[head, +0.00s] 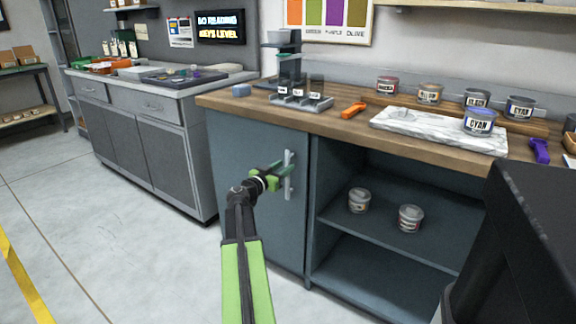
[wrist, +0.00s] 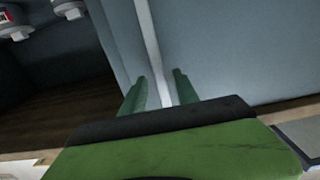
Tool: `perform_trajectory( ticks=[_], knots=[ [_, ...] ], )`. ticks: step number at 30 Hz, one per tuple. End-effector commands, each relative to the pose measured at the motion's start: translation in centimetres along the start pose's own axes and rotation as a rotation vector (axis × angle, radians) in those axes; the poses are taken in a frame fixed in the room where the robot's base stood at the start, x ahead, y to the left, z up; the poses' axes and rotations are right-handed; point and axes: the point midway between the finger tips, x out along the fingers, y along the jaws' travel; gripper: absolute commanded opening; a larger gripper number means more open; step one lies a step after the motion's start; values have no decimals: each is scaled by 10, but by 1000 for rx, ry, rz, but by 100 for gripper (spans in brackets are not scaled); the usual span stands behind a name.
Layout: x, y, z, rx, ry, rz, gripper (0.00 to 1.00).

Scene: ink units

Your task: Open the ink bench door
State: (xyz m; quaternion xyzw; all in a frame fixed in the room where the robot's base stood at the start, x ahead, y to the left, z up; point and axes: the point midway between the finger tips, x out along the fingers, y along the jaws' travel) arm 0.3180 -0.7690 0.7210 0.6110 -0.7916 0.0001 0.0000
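The ink bench door (head: 248,190) is a blue-grey panel under the left part of the wooden worktop. It looks shut, flush with the bench front. Its vertical silver handle (head: 288,176) is near the door's right edge. My green gripper (head: 279,176) is at the handle, reaching in from the left. In the wrist view my gripper (wrist: 160,90) has its two fingers apart, with the pale handle bar (wrist: 150,40) running between them. Small gaps show on both sides of the bar, so the fingers do not look closed on it.
The open shelf (head: 380,232) right of the door holds two small cans. The worktop (head: 345,125) carries ink cans, a marble slab (head: 440,131) and an orange tool (head: 353,109). A grey cabinet (head: 150,150) stands to the left. The floor (head: 110,240) before the door is clear.

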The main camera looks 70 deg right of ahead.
Motion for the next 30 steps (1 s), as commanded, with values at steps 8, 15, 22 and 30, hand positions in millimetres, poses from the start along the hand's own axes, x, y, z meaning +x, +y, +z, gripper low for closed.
perform_trajectory(
  ticks=[8, 15, 22, 30],
  knots=[
    [30, 0, 0, 0, 0, 0, 36],
    [30, 1, 0, 0, 0, 1, 36],
    [30, 1, 0, 0, 0, 1, 8],
    [30, 1, 0, 0, 0, 2, 0]
  ],
)
